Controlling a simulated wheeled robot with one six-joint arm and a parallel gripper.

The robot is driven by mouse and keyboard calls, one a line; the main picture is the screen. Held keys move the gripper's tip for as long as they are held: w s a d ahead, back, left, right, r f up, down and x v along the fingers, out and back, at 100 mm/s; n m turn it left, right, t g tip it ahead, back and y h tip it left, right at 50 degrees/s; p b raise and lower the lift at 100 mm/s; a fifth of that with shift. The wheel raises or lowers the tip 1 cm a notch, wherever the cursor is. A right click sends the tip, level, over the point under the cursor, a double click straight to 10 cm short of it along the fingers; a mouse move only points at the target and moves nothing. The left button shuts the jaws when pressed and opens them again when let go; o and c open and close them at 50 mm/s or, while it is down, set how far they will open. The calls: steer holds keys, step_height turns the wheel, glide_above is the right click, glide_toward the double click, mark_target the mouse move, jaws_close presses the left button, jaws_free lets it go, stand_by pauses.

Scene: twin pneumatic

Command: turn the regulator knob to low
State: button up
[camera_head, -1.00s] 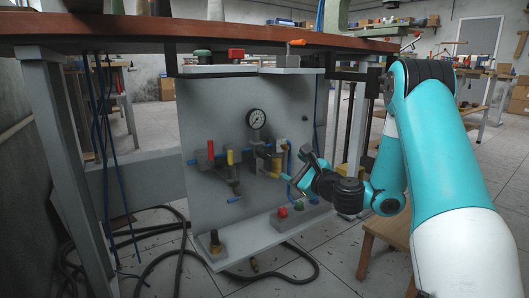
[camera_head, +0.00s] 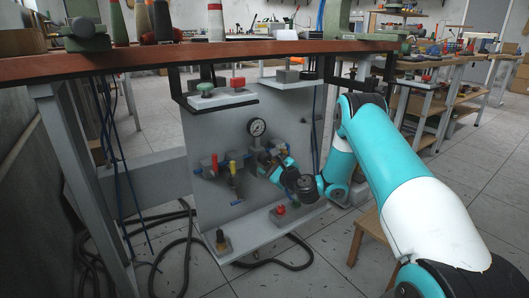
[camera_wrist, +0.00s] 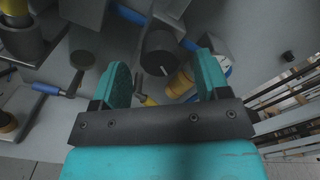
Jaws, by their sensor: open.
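A dark round knob with a white mark line (camera_wrist: 158,52) lies ahead of my gripper in the wrist view; I take it for the regulator knob. My gripper (camera_wrist: 163,72) is open, with one teal finger on each side of the space just below the knob. I cannot tell whether either finger touches it. In the head view, my gripper (camera_head: 276,164) is at the grey panel (camera_head: 290,110), just below and right of the round pressure gauge (camera_head: 257,128). There the knob is hard to make out, partly hidden by my gripper.
A yellow-brass fitting (camera_wrist: 180,84) lies close to the right finger. A blue-handled lever (camera_wrist: 45,88) is at left. Red (camera_head: 214,160) and yellow (camera_head: 233,168) valve handles stand left of the gauge. The wooden tabletop (camera_head: 180,55) overhangs the panel; hoses lie on the floor.

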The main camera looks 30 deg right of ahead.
mark_target(267, 161)
steer(key=shift+w, duration=1.85)
steer(key=c, duration=0.9)
steer(key=shift+c, duration=0.2)
